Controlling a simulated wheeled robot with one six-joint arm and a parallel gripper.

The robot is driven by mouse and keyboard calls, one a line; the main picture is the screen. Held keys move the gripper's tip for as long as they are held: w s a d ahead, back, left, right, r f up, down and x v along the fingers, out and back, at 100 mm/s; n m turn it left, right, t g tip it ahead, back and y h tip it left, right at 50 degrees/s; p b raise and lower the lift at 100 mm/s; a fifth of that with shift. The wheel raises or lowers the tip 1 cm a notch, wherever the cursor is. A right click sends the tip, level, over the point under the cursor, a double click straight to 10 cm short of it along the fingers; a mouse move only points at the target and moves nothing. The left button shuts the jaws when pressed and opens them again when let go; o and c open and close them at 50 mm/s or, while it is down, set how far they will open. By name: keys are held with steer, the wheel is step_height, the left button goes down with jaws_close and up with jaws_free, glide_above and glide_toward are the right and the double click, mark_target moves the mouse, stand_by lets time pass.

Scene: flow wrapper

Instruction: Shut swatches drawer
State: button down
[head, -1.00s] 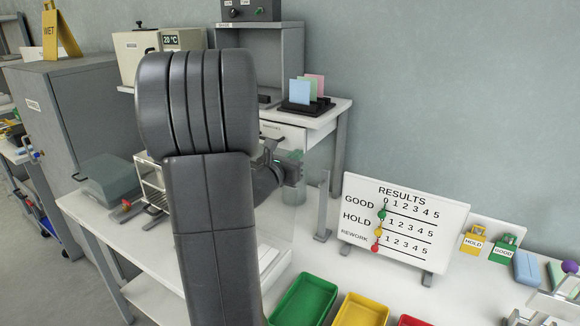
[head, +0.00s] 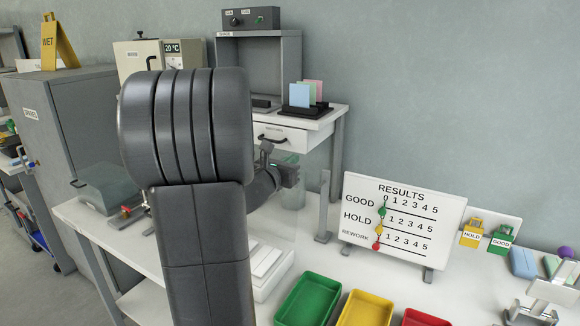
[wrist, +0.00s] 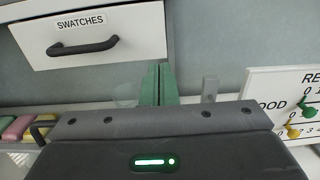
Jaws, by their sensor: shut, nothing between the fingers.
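The swatches drawer (head: 295,136) is a white front with a dark bar handle (head: 271,140), under the bench top that holds the swatch cards. In the wrist view the drawer front (wrist: 130,38) fills the upper left, with its SWATCHES label and handle (wrist: 82,46) plain to see. How far the drawer stands out is hard to tell. My gripper (wrist: 157,84) is shut and empty, its green fingers together, below and right of the handle and apart from it in the picture. In the head view my arm covers part of the bench left of the drawer.
Blue, green and pink swatch cards (head: 305,93) stand in a black holder above the drawer. A results board (head: 402,225) stands to the right. Green (head: 307,301) and yellow (head: 364,309) trays lie in front. A clear upright panel stands near my gripper.

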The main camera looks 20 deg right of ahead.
steer(key=v, duration=0.2)
steer(key=shift+s+a+f, duration=0.15)
steer(key=shift+a, duration=0.1)
steer(key=b+v, duration=0.1)
steer(key=v, duration=0.6)
steer(key=shift+s+b, duration=0.15)
steer(key=shift+b, duration=0.2)
